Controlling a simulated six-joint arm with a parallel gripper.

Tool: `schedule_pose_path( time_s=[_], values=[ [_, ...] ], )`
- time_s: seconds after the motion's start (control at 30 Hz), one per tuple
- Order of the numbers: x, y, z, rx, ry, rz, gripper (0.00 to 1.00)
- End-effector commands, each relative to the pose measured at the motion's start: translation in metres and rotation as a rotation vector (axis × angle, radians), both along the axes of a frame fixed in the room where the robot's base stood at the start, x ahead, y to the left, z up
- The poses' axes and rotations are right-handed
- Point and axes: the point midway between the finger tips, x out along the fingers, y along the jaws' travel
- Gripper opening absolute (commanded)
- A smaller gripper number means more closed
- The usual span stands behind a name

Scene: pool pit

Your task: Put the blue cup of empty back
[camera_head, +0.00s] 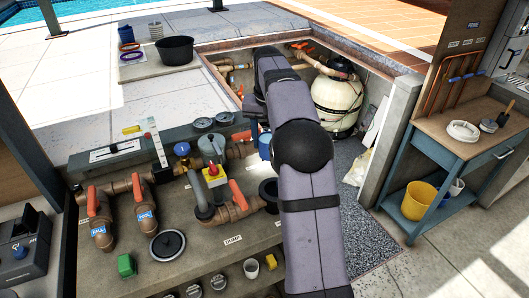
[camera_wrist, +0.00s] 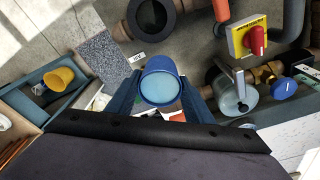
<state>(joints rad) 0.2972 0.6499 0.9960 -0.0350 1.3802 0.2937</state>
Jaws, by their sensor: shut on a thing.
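In the wrist view my gripper (camera_wrist: 162,98) is shut on a blue cup (camera_wrist: 160,70), with one finger on each side. A pale blue round face of the cup shows toward the camera; I cannot tell whether it is liquid or the bare bottom. In the head view my arm crosses the middle and hides most of the gripper. A blue patch (camera_head: 264,146) shows at the arm's left edge; I cannot tell if it is the held cup. Another blue cup (camera_head: 126,34) stands on the far deck board.
Pipes with orange valves (camera_head: 238,194), a red knob on a yellow box (camera_head: 214,174) and a black ring (camera_head: 168,245) crowd the bench left of my arm. A black bucket (camera_head: 175,50) sits behind; a blue cart (camera_head: 460,150) stands right.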

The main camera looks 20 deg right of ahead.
Motion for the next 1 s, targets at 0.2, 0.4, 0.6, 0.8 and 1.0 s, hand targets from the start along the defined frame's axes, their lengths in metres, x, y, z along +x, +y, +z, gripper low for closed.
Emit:
schedule_pose_path(
  time_s=[0.2,0.4,0.6,0.8,1.0],
  values=[
    [0.006,0.028,0.013,0.001,0.000,0.052,0.22],
    [-0.003,0.055,0.004,0.000,0.002,0.099,0.22],
    [-0.013,0.075,-0.023,0.001,0.003,0.169,0.22],
    [-0.008,0.077,-0.049,0.001,-0.001,0.290,0.22],
    [0.002,0.075,-0.048,0.000,-0.002,0.357,0.22]
  ],
)
